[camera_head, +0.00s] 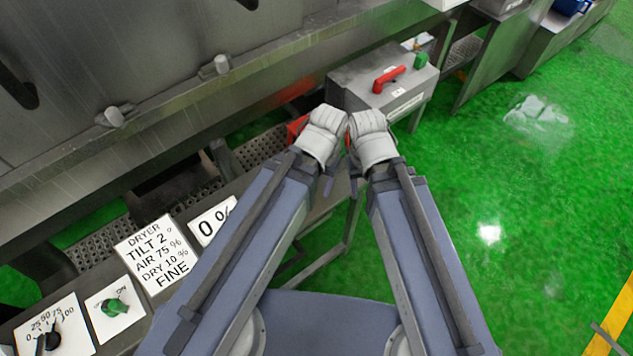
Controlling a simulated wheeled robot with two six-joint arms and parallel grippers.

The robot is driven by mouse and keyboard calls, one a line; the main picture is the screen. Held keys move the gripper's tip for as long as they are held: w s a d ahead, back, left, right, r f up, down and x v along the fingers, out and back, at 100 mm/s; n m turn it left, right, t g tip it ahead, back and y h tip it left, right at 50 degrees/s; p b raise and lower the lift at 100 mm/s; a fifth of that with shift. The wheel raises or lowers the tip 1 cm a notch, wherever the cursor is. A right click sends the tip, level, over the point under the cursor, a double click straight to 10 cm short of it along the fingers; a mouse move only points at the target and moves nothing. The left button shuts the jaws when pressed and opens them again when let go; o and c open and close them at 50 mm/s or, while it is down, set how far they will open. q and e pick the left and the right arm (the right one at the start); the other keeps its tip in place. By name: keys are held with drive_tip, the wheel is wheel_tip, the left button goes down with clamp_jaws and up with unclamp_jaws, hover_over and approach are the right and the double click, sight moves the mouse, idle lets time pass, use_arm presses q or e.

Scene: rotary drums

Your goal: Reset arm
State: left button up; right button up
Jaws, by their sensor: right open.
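My two blue-grey arms reach forward from the bottom of the view, and their white joints sit side by side near the middle. My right gripper (354,183) shows only as a small dark part below the right white joint. It is open and I see nothing held in it. My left gripper (328,186) is mostly hidden under its own arm, with a small dark piece showing. I cannot tell whether it is open or shut.
A grey metal box with a red handle (388,80) and green knob (421,61) stands just beyond my arms. A steel machine (130,70) fills the upper left. A control panel with a dryer sign (157,255) and dials lies lower left. Green floor (520,190) is clear at right.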

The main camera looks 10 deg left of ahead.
wheel_tip(320, 180, down, 10)
drive_tip(key=b, duration=1)
drive_tip(key=shift+f, duration=0.25)
